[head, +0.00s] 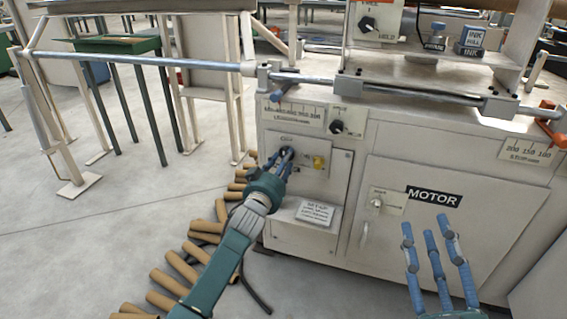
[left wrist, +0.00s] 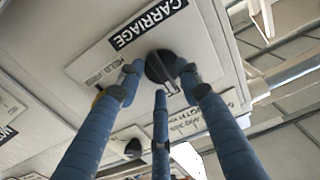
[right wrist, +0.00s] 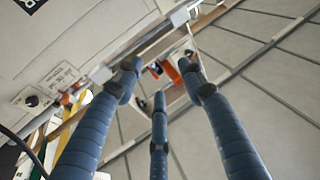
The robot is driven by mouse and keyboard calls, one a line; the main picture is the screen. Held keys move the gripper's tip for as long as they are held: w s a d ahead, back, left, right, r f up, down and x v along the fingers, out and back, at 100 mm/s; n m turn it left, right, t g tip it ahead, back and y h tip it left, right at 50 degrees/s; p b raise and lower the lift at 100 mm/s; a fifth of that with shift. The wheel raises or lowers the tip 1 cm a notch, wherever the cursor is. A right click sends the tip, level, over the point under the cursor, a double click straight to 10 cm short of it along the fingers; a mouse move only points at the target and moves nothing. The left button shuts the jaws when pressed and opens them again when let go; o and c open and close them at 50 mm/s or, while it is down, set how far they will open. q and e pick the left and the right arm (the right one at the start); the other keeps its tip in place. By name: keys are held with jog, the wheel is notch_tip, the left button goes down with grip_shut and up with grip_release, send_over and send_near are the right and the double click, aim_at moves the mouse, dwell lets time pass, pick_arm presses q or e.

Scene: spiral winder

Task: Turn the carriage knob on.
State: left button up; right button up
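The carriage knob (left wrist: 160,66) is a round black knob under a black CARRIAGE label (left wrist: 148,23) on a pale panel. My left gripper (head: 284,156) is at the upper left of the small front panel (head: 313,182) in the head view, where its fingers mostly hide the knob. In the left wrist view, two blue fingertips of my left gripper (left wrist: 160,75) flank the knob and the third is below it; I cannot tell if they touch it. My right gripper (head: 435,235) is open and empty in front of the MOTOR door; it also shows in the right wrist view (right wrist: 160,80).
A yellow knob (head: 318,161) sits right of my left gripper, with another black knob (head: 337,127) above. The MOTOR door (head: 450,255) has its own switch (head: 377,202). Cardboard tubes (head: 176,264) lie on the floor by the cabinet. A long metal rod (head: 150,61) runs above.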

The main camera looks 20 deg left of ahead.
pick_arm(q)
grip_shut()
jog(key=shift+a+f+m+p, duration=0.15)
jog(key=shift+m+p, duration=0.3)
jog(key=shift+m, duration=2.5)
jog(key=shift+d+f+m+p, duration=0.1)
jog(key=shift+m+p, duration=0.4)
jog(key=shift+m, duration=2.5)
jog(key=shift+a+f+m+p, duration=0.15)
jog(key=shift+m+p, duration=0.3)
jog(key=shift+m, duration=2.5)
pick_arm(e)
notch_tip(320, 180, down, 15)
jog(key=s+d+g+h, duration=0.2)
jog(key=g, duration=0.5)
jog(key=shift+d, duration=0.2)
pick_arm(q)
jog(key=shift+d, duration=0.1)
pick_arm(e)
jog(key=shift+r, duration=0.25)
